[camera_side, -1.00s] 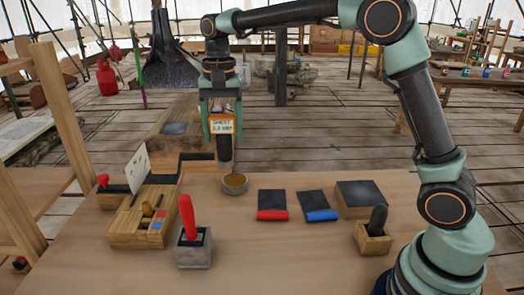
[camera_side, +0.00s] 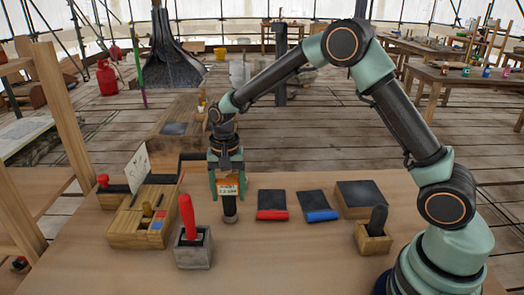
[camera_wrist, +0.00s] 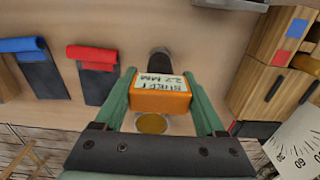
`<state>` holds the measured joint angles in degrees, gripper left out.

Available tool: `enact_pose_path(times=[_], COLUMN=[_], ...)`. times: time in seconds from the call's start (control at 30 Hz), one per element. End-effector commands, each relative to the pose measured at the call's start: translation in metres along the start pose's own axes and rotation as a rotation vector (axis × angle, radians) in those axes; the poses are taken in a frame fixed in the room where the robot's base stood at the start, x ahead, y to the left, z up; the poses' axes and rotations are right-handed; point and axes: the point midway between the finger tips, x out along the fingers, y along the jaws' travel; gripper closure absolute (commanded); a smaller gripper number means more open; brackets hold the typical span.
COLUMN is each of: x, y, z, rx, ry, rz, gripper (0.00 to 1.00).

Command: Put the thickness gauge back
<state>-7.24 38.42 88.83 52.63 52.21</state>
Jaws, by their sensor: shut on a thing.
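My gripper (camera_side: 228,190) is shut on the thickness gauge, an orange block (camera_side: 228,200) with a pale label giving a sheet thickness in mm. A dark cylindrical end (camera_side: 230,212) points down from the gauge, low over the table; I cannot tell whether it touches. In the wrist view the orange gauge (camera_wrist: 162,100) sits between the two green fingers of my gripper (camera_wrist: 160,88), with its dark cylinder (camera_wrist: 159,62) beyond. A round brass-coloured dish (camera_wrist: 152,123) shows below the gauge there; in the side view it is hidden behind my gripper.
A red-handled tool (camera_side: 187,215) in a grey block stands close left. Beyond it is a wooden box (camera_side: 128,226) with red and blue squares and a white dial card (camera_side: 136,168). Right are dark sheets with red (camera_side: 271,215) and blue (camera_side: 322,216) edges, and a black-handled block (camera_side: 374,242).

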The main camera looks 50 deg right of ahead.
Motion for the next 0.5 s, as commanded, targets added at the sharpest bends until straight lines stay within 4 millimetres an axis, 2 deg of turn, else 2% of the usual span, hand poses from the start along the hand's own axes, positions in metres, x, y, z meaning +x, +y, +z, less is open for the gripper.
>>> enact_pose_path(times=[0.1, 0.47, 0.5], x=[0.0062, 0.0092, 0.0090], y=[-0.0002, -0.0001, 0.0000], z=[-0.0001, -0.0001, 0.0000], rx=[0.000, 0.000, 0.000], ry=[0.001, 0.000, 0.000], rz=[-0.001, -0.001, 0.000], gripper=[0.95, 0.95, 0.13])
